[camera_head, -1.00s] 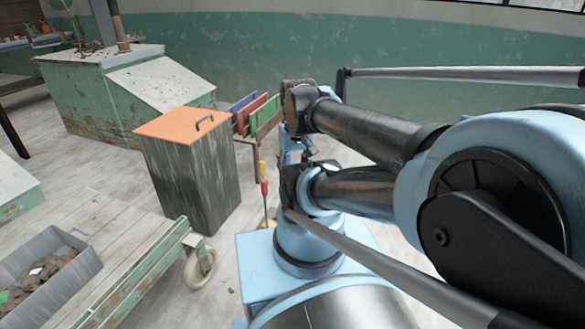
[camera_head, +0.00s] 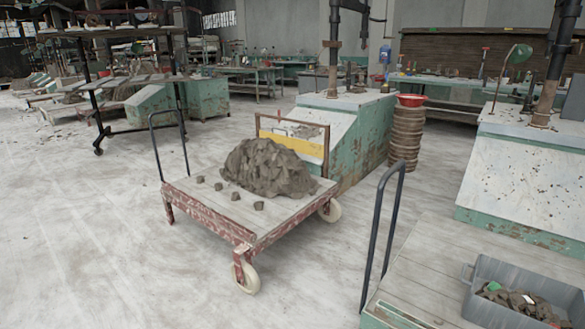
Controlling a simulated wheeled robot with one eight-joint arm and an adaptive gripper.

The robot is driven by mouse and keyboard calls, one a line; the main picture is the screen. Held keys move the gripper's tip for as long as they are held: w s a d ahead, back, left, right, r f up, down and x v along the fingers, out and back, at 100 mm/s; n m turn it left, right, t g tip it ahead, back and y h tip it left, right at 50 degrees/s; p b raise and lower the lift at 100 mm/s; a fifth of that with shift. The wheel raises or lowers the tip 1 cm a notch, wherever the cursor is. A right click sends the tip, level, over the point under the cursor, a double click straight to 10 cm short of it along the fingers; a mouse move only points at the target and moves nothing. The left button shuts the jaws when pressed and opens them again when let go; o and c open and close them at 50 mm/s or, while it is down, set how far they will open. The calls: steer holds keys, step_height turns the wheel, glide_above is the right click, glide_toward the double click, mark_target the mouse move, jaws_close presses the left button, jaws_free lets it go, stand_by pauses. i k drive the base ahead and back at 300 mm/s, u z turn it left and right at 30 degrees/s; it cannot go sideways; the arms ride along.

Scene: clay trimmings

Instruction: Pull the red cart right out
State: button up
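The red cart (camera_head: 207,217) stands in the middle of the head view. It has a flat wooden deck, a chipped red frame and pale caster wheels. A black push handle (camera_head: 168,146) rises at its left end. A heap of grey-brown clay trimmings (camera_head: 266,168) lies on the deck, with several small lumps loose in front of it. The cart's far side stands close to a green bench with a sloped white top (camera_head: 320,127); I cannot tell whether they touch. My gripper and arm are out of view now.
A second cart (camera_head: 480,262), with a black handle (camera_head: 383,230) and a grey bin (camera_head: 525,290), stands at the lower right. A stack of brown discs with a red bowl (camera_head: 411,100) stands behind. A dark wheeled rack (camera_head: 98,110) is back left. The left foreground floor is clear.

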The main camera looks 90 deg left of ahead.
mark_target(258, 169)
steer(key=u, duration=0.05)
steer(key=k, duration=0.9)
steer(key=u, duration=4.95)
steer(key=i, duration=1.6)
